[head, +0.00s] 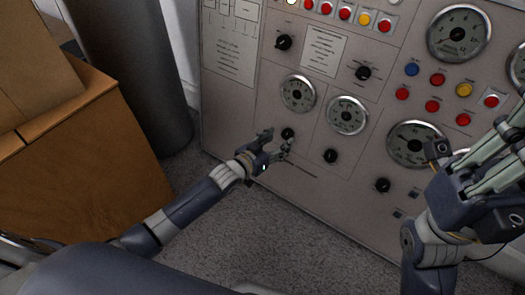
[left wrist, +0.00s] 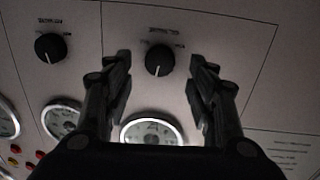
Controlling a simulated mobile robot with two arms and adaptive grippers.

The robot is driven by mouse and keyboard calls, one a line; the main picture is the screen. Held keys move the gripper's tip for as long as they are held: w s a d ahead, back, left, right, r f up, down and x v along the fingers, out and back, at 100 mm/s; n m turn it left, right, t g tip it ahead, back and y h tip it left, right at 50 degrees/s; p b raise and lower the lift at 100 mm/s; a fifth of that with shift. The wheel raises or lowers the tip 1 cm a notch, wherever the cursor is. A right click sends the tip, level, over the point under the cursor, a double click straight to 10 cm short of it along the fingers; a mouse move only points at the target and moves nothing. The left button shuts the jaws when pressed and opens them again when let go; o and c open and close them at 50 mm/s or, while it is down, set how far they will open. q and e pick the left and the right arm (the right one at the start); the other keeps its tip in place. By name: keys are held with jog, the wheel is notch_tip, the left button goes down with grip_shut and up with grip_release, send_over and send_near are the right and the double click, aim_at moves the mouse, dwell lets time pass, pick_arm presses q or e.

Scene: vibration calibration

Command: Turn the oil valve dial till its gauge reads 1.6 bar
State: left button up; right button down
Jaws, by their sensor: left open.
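A black dial (head: 288,133) sits at the lower left of the grey panel, below a round gauge (head: 298,93). Its label is too small to read, so I cannot tell whether it is the oil valve dial. My left gripper (head: 277,141) is open in front of this dial. In the left wrist view, the dial (left wrist: 159,60) shows between the two spread fingers, with a visible gap on each side. The gauge (left wrist: 152,132) above it is partly hidden there by my gripper. The gauge's reading is not legible. My right gripper (head: 495,150) is at the right, its finger opening unclear.
Other black dials (head: 330,156) and gauges (head: 347,115) are close on the right, with coloured buttons (head: 437,80) beyond. A cardboard box (head: 85,150) and a grey cylinder (head: 135,75) stand at the left. Carpet (head: 270,230) lies clear before the panel.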

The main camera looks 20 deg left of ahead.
pick_arm(q)
jog(key=v, duration=0.8)
jog(key=shift+s+a, duration=0.15)
jog(key=shift+s, duration=0.15)
jog(key=shift+r, duration=0.15)
